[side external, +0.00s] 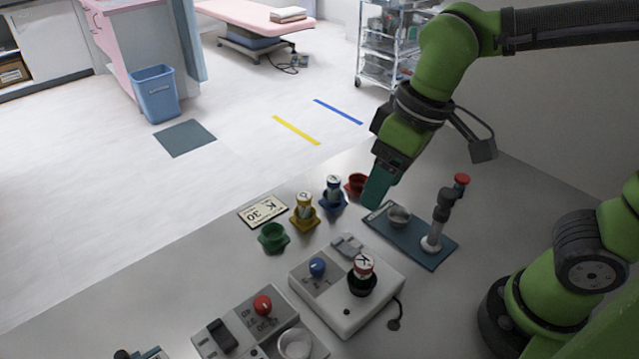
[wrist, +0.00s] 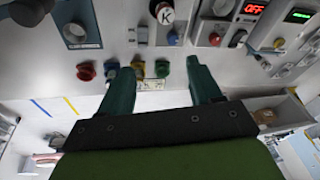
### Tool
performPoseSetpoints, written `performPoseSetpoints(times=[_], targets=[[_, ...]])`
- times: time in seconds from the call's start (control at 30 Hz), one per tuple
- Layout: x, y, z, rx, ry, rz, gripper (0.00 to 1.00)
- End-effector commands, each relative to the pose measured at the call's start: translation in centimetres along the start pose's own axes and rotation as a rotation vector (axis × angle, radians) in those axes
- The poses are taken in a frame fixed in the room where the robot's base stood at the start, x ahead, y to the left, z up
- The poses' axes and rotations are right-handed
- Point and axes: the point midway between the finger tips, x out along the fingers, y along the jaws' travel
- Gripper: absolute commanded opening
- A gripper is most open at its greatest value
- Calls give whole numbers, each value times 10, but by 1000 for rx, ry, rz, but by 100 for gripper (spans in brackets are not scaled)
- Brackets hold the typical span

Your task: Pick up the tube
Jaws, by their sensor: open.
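Small tubes stand upright in several places, and I cannot tell which one the task means. One with a white and yellow label (side external: 304,202) is in the yellow holder (side external: 303,222). One with a white and blue label (side external: 333,185) is in the blue holder (side external: 332,206). A red-and-white one marked K (side external: 363,266) sits in a black socket on a grey-white device. My gripper (side external: 376,194) is above the table near the red holder (side external: 356,184), apart from the tubes. In the wrist view its teal fingers (wrist: 157,68) are spread with nothing held between them.
The green holder (side external: 273,237) looks empty. A card reading K 30 (side external: 263,211) lies behind it. The device with a blue knob (side external: 317,267) and a red-knobbed box (side external: 263,304) fill the front.

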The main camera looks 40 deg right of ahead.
Motion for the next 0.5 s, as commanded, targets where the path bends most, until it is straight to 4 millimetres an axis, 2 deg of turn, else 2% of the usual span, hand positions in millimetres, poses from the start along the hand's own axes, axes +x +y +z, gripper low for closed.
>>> performPoseSetpoints(times=[0.03, 0.13, 0.3, 0.37, 0.5], targets=[[4, -16, -4, -95, -66, 16, 64], [4, -34, -9, -247, -171, 54, 64], [-8, -32, -7, -319, -234, 78, 64], [-4, -31, -4, -328, -246, 76, 64], [20, -28, 2, -331, -249, 76, 64]])
